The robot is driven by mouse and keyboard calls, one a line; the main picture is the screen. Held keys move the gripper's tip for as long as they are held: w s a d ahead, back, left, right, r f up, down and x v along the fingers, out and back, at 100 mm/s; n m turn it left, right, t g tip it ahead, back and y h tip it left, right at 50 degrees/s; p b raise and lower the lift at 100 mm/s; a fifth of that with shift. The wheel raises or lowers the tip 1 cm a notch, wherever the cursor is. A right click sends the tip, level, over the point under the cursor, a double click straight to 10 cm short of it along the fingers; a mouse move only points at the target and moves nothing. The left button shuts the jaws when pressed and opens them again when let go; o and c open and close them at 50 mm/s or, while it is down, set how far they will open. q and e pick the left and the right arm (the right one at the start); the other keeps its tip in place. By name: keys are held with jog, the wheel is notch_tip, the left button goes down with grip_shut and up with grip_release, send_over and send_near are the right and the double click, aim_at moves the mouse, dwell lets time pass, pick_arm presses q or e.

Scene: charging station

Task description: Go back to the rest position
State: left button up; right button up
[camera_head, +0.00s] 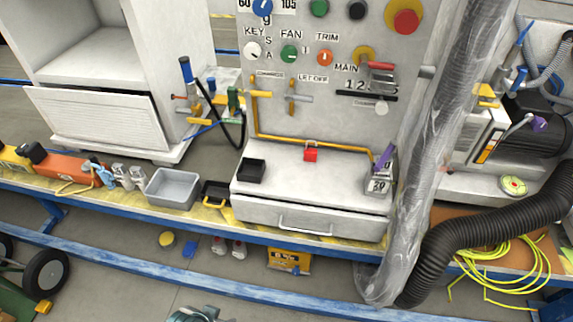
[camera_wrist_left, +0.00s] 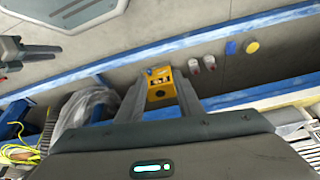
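My left gripper (camera_wrist_left: 161,78) shows in the left wrist view with its two grey fingers apart and nothing between them. A yellow box (camera_wrist_left: 160,90) on the floor appears beyond the fingers, not touched by them. In the head view neither gripper shows clearly; only a small grey-teal part peeks in at the bottom edge, and I cannot tell what it is.
The workbench's blue rail (camera_head: 190,275) runs across the front. On the bench stand a control panel (camera_head: 225,48) with a drawer (camera_head: 310,217), a grey bin (camera_head: 172,188) and an orange toolbox (camera_head: 62,167). A black corrugated hose (camera_head: 470,235) and yellow cable (camera_head: 505,270) are at the right.

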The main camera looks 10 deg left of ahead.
pick_arm(q)
jog(key=s+d+f+t, duration=0.1)
jog(key=d+f, duration=0.1)
jog(key=f, duration=1.2)
jog(key=s+d+f+t+h, duration=0.1)
jog(key=d+f, duration=0.1)
jog(key=f, duration=1.2)
jog(key=shift+s+m+t, duration=0.3)
jog(key=shift+s, duration=0.1)
jog(key=shift+a, duration=0.1)
